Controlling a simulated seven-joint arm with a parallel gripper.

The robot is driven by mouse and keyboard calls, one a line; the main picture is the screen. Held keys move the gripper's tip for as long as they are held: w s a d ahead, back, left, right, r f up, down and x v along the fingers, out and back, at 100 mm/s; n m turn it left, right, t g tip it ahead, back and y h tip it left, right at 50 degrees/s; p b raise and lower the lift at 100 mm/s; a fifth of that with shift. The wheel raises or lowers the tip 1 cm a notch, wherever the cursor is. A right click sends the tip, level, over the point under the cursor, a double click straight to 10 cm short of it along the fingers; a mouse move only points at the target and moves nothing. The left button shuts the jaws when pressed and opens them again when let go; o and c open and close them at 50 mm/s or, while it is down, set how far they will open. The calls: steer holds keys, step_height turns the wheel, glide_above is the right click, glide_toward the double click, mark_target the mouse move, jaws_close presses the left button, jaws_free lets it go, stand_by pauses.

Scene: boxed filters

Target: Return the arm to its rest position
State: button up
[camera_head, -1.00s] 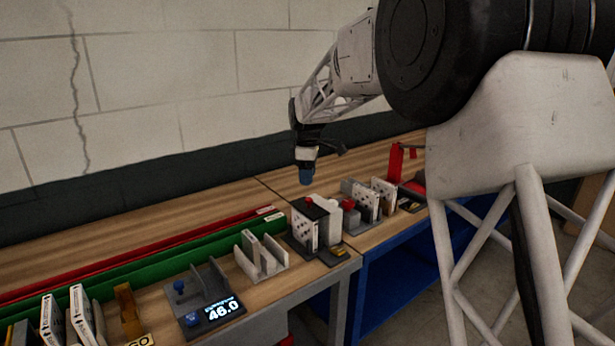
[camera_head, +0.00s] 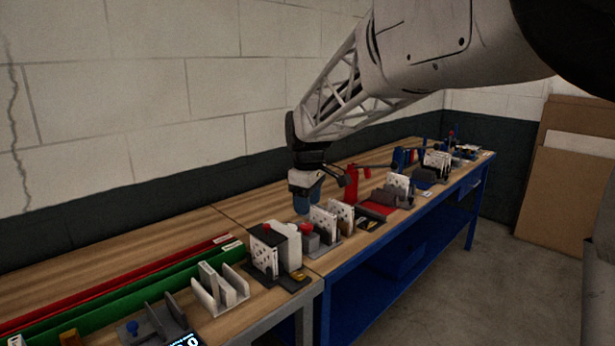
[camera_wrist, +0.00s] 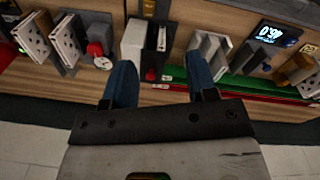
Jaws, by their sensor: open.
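My gripper (camera_head: 307,200) hangs above the bench near the joint of the two tables, its blue fingers pointing down. In the wrist view my gripper (camera_wrist: 159,88) shows two blue fingers spread well apart with nothing between them. The fingers are apart from the fixtures. A white boxed filter (camera_head: 265,257) stands upright in a dark fixture with a white block, below and left of my gripper. It also shows beyond the fingers in the wrist view, where a white block (camera_wrist: 134,40) stands near a red knob.
Another fixture holds upright filters (camera_head: 322,225) just below my gripper. A red fixture (camera_head: 352,185) stands to the right. Green (camera_head: 120,290) and red rails run along the left table. A light grey slotted holder (camera_head: 220,288) and a display unit (camera_wrist: 281,35) stand there too. The wall rises behind.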

steer(key=s+d+f+m+t, duration=0.1)
steer(key=s+d+m, duration=0.55)
steer(key=s, duration=0.75)
steer(key=s+d+f+m, duration=0.1)
steer(key=s+d+m, duration=0.2)
steer(key=s+d, duration=0.85)
steer(key=s+f+m, duration=0.1)
steer(key=s+f, duration=0.1)
steer(key=s, duration=0.5)
steer(key=s+f+m, duration=0.2)
steer(key=s+f, duration=0.1)
steer(key=s, duration=0.4)
steer(key=shift+d+t, duration=0.3)
steer(key=shift+t, duration=0.1)
